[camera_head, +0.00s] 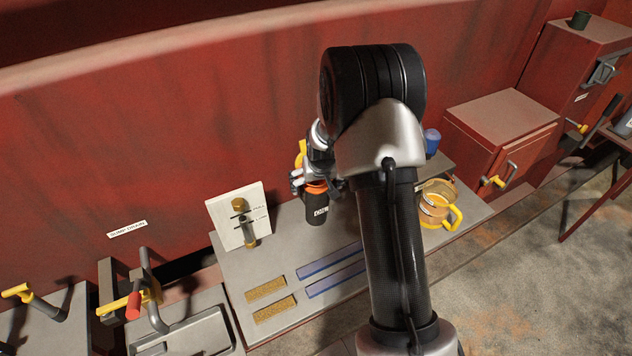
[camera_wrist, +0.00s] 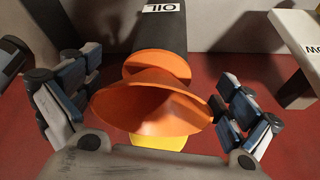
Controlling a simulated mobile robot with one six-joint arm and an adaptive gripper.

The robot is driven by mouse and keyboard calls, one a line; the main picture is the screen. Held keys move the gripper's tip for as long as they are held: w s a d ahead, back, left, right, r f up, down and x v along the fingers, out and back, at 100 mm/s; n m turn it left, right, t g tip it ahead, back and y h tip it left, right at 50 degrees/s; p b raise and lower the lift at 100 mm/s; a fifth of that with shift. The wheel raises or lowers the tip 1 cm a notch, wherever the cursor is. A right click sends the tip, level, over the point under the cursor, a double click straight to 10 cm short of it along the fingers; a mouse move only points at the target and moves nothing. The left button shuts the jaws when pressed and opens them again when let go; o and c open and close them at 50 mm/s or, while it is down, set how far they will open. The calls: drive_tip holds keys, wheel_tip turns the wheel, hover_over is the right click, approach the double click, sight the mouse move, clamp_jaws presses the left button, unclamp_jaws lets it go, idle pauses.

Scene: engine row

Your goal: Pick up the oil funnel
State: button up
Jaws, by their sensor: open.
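The orange oil funnel (camera_wrist: 155,100) lies between the two fingers of my gripper (camera_wrist: 150,98) in the wrist view, with its wide flared mouth toward the camera. The fingers are open, one on each side. The right fingertip is very near the rim; I cannot tell whether it touches. Beyond the funnel is a black bottle (camera_wrist: 160,35) with an OIL label. In the head view the orange funnel (camera_head: 316,187) shows above the black bottle (camera_head: 316,210), partly hidden by my gripper (camera_head: 318,180). A yellow part (camera_wrist: 160,143) shows below the funnel; I cannot tell what it belongs to.
A pale gauge board (camera_head: 225,220) stands left on the grey bench (camera_head: 235,275). An amber jug (camera_head: 432,212) with a yellow handle and a blue cup (camera_head: 432,140) are to the right. Tan strips (camera_head: 270,308) and blue strips (camera_head: 335,282) lie in front. A red wall (camera_head: 130,150) rises behind.

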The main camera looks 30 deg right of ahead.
drive_tip(key=shift+w+d+f, duration=0.1)
drive_tip(key=shift+w+f, duration=0.1)
drive_tip(key=shift+f, duration=0.3)
drive_tip(key=shift+c, duration=0.5)
drive_tip(key=shift+s, duration=0.1)
drive_tip(key=c, duration=0.9)
drive_tip(key=shift+c, duration=0.2)
